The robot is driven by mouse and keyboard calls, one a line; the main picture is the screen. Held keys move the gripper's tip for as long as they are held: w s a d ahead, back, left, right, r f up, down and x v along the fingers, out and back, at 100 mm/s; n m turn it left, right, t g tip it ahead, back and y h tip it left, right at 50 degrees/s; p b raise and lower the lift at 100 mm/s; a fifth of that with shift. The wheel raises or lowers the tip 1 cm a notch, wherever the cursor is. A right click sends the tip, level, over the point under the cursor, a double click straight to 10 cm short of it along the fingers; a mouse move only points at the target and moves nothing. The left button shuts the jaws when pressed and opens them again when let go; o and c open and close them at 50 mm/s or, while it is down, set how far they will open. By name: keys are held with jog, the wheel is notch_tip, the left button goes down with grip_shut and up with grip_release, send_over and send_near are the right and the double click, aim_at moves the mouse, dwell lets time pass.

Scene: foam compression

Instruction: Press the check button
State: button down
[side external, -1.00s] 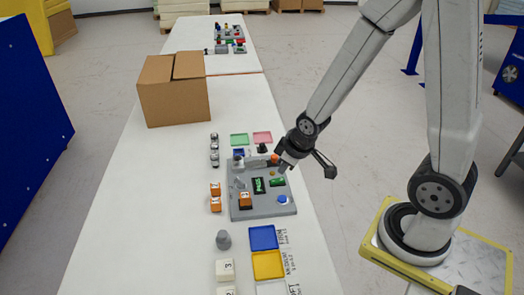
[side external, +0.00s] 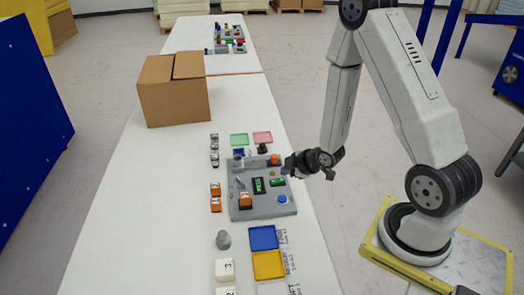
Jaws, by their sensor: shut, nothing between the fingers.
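A grey test station (side external: 262,211) sits on the white table. It carries a round blue button (side external: 282,199) at its near right, a green-lit display (side external: 259,186), a small green part (side external: 277,182) and an orange knob (side external: 275,159). Which of these is the check button cannot be read; no label is legible. My gripper (side external: 287,168) is shut and empty at the station's right edge, pointing left and nearly level. It is beyond the blue button and appears apart from it. Its exact height over the station is hard to tell.
An orange block (side external: 246,199) rests on the station, with more orange blocks (side external: 215,190) to its left. A grey weight (side external: 223,239), white numbered blocks (side external: 225,269), a blue tray (side external: 263,237) and a yellow tray (side external: 268,264) lie nearer. A cardboard box (side external: 174,98) stands behind left.

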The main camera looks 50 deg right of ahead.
aim_at(285, 199)
jog(key=shift+f, duration=0.15)
dwell(0.4)
jog(key=shift+f, duration=4.3)
jog(key=shift+f, duration=0.85)
jog(key=shift+r, duration=0.85)
dwell(0.4)
jog(key=shift+r, duration=2.5)
